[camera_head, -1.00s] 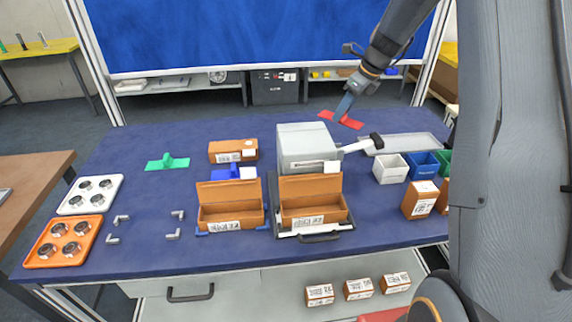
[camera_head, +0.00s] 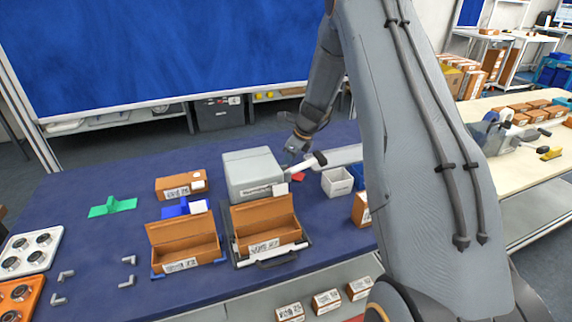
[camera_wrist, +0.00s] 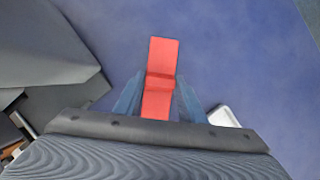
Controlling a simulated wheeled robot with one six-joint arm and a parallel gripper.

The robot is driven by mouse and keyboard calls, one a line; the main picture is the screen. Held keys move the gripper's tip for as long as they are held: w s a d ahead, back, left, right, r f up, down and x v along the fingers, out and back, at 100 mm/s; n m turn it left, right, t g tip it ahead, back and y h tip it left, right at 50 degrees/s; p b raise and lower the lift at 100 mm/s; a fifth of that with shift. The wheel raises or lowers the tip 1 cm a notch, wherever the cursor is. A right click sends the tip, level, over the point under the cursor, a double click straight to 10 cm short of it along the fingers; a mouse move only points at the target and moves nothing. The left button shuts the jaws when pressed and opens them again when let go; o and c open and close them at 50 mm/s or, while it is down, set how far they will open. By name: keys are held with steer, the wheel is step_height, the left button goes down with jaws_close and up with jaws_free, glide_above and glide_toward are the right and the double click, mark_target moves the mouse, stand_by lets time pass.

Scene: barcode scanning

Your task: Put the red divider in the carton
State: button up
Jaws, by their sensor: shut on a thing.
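The red divider (camera_wrist: 162,60) is between the two blue-grey fingers of my gripper (camera_wrist: 158,98) in the wrist view, and its far end sticks out past them. My gripper is shut on the divider. Two open brown cartons stand at the front: the left carton (camera_head: 186,258) on a blue holder, the right carton (camera_head: 268,237) on a black-and-white tray. Both look empty.
A closed carton (camera_head: 181,188), green divider (camera_head: 112,206) and blue divider (camera_head: 184,208) lie to the left. A white bin (camera_head: 337,183) stands close on the right.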

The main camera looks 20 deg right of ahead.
steer(key=shift+f, duration=0.2)
steer(key=o, duration=1)
steer(key=shift+f, duration=0.1)
